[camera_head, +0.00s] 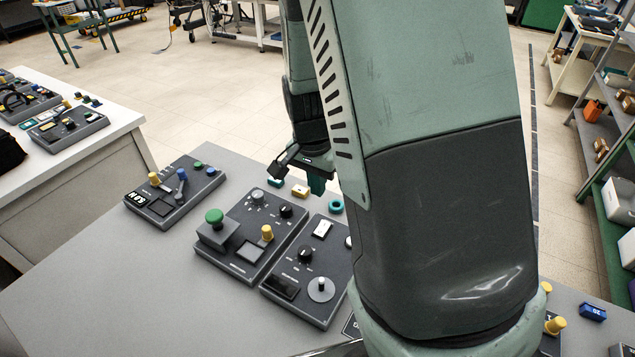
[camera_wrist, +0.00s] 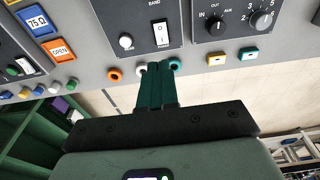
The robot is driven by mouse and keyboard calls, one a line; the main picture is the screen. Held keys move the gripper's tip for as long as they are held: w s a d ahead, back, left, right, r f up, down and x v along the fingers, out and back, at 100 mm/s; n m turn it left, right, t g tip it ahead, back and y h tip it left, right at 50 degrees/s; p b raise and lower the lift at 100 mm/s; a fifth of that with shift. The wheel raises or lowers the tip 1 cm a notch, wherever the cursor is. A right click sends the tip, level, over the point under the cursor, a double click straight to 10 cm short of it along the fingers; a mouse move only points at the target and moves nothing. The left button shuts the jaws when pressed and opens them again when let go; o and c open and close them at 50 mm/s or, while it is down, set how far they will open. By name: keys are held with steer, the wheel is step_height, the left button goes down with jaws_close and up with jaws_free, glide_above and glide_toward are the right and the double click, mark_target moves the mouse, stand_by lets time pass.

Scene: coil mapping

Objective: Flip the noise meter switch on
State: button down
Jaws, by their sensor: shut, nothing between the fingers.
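A dark grey panel (camera_head: 297,270) stands on the bench beside my arm, with a white rocker switch (camera_head: 322,229), a black knob and a round grey dial. I cannot read which panel is the noise meter. In the wrist view, the white rocker (camera_wrist: 161,33) has small marks at its two ends and a white round knob (camera_wrist: 126,41) to its left. My gripper (camera_head: 317,185) is shut and empty above the bench's far edge. In the wrist view, its teal fingertips (camera_wrist: 160,68) are together just below the rocker, apart from it. My arm hides part of the panel's right side.
A teal ring (camera_head: 336,206), a yellow block (camera_head: 300,191) and a teal block (camera_head: 276,182) lie at the bench's far edge. Two other panels stand left, one with a green mushroom button (camera_head: 214,216). An orange ring (camera_wrist: 115,74) lies beside the fingers.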

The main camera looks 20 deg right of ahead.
mark_target(326, 223)
steer(key=shift+d, duration=0.1)
steer(key=shift+w+d, duration=0.45)
steer(key=shift+w, duration=0.05)
steer(key=f, duration=0.4)
steer(key=w+d+f, duration=0.1)
steer(key=f, duration=0.9)
steer(key=shift+w+d, duration=0.3)
